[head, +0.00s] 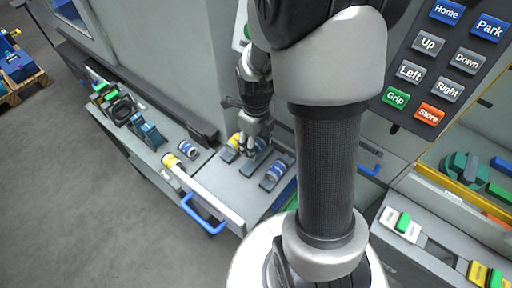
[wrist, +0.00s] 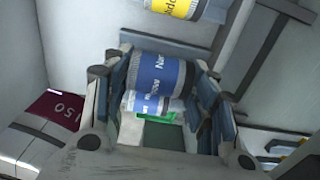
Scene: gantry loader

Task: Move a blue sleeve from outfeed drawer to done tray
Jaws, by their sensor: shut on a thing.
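My gripper (head: 247,146) is over the open drawer (head: 225,190) in the head view, pointing down. In the wrist view, my gripper (wrist: 163,92) is shut on a blue sleeve (wrist: 158,75), one finger at each end side. The sleeve has white lettering. A yellow sleeve (wrist: 180,7) shows at the top of that view. In the head view, a yellow sleeve (head: 235,141) is beside my gripper, and another blue-banded sleeve (head: 276,171) lies in the drawer to the right. I cannot tell which surface is the done tray.
The drawer has a blue handle (head: 204,222). On the ledge to its left are a yellow-banded sleeve (head: 171,161), a blue-banded sleeve (head: 187,150) and dark parts (head: 146,131). A button panel (head: 445,65) stands at right. A dark red plate (wrist: 55,108) shows in the wrist view.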

